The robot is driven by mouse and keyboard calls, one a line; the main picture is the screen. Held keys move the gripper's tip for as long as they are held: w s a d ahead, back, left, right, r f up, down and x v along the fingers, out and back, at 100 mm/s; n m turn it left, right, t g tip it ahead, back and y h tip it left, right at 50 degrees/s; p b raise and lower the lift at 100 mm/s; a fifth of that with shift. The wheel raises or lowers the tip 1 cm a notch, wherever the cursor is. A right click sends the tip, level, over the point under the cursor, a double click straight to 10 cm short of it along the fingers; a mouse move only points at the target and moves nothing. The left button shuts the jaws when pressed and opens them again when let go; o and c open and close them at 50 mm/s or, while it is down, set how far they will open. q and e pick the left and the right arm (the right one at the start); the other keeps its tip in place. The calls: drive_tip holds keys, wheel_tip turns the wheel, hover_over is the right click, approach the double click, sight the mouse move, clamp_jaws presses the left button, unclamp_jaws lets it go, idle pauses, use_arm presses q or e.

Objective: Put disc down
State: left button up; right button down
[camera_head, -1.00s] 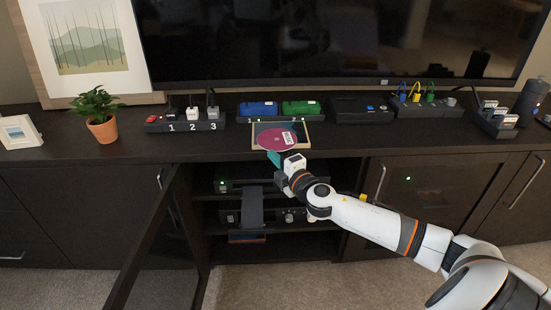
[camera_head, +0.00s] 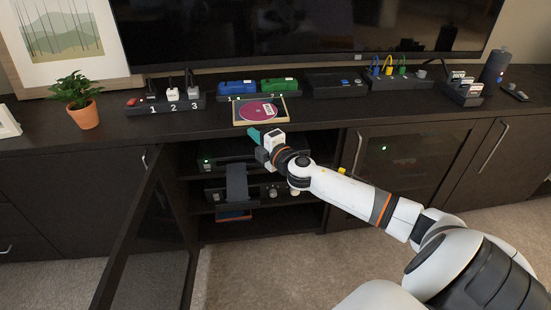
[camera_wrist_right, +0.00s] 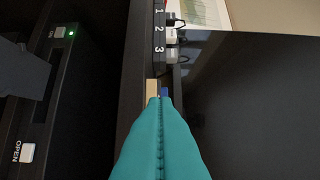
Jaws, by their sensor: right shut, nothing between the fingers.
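A magenta disc (camera_head: 259,111) with a white label lies flat on a wooden-edged tray (camera_head: 287,119) on top of the dark cabinet. My right gripper (camera_head: 254,134) is just in front of the tray, at the cabinet's front edge, apart from the disc. Its teal fingers (camera_wrist_right: 160,120) are closed together and empty in the right wrist view. The disc is hidden in the right wrist view. My left gripper is out of view.
Blue and green boxes (camera_head: 279,85) stand behind the tray, with a numbered power strip (camera_head: 165,105) to the left. An open glass door (camera_head: 135,235) hangs left of the open shelf. A potted plant (camera_head: 82,105) and TV (camera_head: 300,30) stand on the cabinet.

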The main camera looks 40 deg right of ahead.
drive_tip(key=s, duration=1)
drive_tip(key=shift+a, duration=0.15)
